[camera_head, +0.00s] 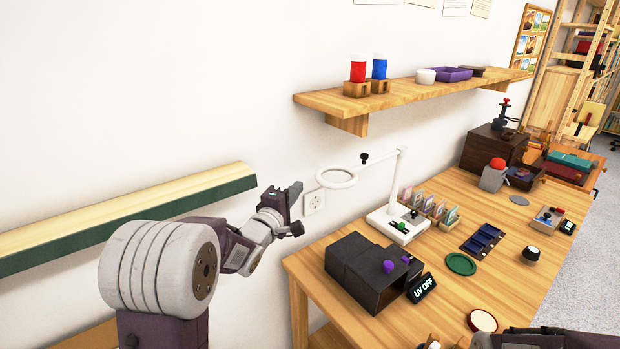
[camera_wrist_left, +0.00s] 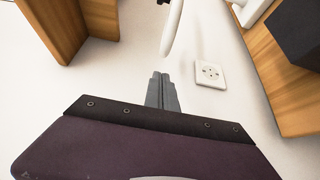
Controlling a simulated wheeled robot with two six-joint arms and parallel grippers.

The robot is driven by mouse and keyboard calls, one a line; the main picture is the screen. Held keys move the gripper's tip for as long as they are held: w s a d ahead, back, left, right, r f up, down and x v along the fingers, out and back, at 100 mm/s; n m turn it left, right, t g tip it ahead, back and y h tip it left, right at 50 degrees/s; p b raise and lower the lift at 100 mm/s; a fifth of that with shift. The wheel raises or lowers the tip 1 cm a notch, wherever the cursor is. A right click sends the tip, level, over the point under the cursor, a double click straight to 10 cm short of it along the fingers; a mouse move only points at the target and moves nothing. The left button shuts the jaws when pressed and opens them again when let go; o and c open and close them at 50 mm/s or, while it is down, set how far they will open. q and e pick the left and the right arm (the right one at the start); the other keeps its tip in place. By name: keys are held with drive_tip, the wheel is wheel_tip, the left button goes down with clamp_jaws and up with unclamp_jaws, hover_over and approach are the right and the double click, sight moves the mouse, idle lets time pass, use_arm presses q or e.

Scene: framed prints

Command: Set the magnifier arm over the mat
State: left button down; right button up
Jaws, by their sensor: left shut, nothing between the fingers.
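The magnifier is a white ring (camera_head: 337,178) on a thin jointed white arm with a black knob (camera_head: 364,158). Its post rises from a white base (camera_head: 398,224) on the table, and the ring hangs out to the left, near the wall. A round green mat (camera_head: 461,264) lies flat on the table, right of the base and apart from the ring. My left gripper (camera_head: 297,190) is shut and empty, just left of the ring. In the left wrist view its closed fingers (camera_wrist_left: 162,92) point toward the edge of the white ring (camera_wrist_left: 172,28).
A dark box (camera_head: 352,270) with purple knobs and a "UV OFF" sign (camera_head: 421,288) stand at the table's near left. Card holders (camera_head: 432,208) and a blue tray (camera_head: 482,241) lie by the base. A wooden shelf (camera_head: 420,95) juts from the wall above.

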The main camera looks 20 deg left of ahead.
use_arm(q)
drive_tip(key=w+d, duration=0.1)
drive_tip(key=w, duration=0.9)
drive_tip(key=shift+d+p, duration=0.15)
drive_tip(key=shift+p, duration=0.15)
